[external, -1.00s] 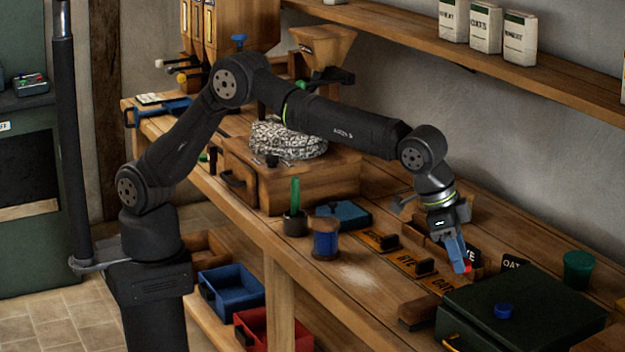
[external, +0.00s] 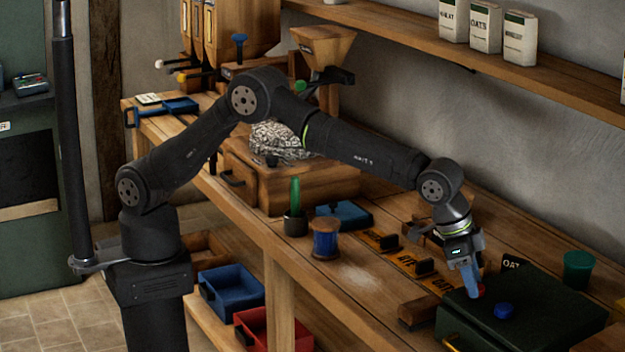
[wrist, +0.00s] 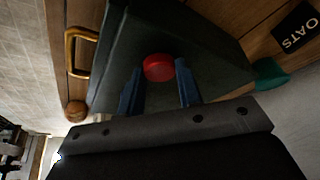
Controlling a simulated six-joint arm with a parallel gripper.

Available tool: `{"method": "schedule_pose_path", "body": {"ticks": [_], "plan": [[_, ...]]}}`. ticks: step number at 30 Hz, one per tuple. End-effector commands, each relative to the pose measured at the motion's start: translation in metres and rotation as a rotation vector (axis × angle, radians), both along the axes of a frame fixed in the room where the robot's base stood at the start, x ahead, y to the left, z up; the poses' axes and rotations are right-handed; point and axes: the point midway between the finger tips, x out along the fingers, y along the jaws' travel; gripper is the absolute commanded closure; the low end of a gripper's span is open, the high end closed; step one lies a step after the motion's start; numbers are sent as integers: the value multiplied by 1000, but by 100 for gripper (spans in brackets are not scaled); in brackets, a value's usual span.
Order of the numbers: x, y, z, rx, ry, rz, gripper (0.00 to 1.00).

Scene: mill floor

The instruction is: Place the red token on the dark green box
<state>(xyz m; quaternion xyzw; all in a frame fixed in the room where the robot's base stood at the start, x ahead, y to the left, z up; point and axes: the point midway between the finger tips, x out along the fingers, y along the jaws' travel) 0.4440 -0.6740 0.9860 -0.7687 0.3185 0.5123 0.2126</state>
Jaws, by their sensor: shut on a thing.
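In the wrist view the red token (wrist: 158,67) is a round disc between my two blue fingers. My gripper (external: 475,293) is shut on it and points down at the back left part of the dark green box (external: 555,326). The dark green box (wrist: 205,42) lies behind the token in the wrist view. I cannot tell whether the token touches the lid or hangs just above it.
A blue knob-like disc (external: 504,311) sits on the box lid, close to the right of my fingers. A green cup (external: 578,270) stands behind the box. A wooden block (external: 417,312) lies to its left. The lid's right part is bare.

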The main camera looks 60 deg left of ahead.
Motion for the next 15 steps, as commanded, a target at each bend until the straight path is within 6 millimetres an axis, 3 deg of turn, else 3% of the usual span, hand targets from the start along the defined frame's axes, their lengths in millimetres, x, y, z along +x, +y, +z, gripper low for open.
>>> {"method": "schedule_pose_path", "body": {"ticks": [1,2,5,15], "plan": [[0,0,-2,1,1,0,89],[0,0,-2,1,1,0,66],[0,0,-2,0,0,0,46],[0,0,1,0,0,0,46]]}}
